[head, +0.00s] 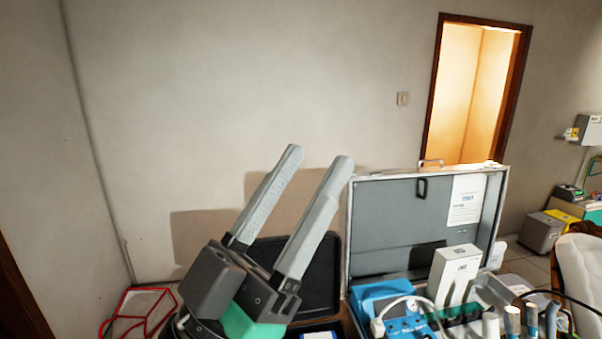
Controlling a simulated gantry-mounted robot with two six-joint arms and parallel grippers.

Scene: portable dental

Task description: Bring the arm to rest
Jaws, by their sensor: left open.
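My left gripper (318,158) rises from the bottom left of the middle in the head view. Its two long pale fingers point up and to the right, spread apart, with nothing between them. It is in the air, in front of the pale wall and left of the open metal case (428,215). My left arm's lower links are cut off by the bottom edge. My right gripper is not in view.
The case holds a blue unit with a gauge (398,312), a white box (455,274) and several handpieces. A black open lid or tray (318,272) stands behind my gripper. A red frame (137,312) is at lower left. A lit doorway (468,95) is behind.

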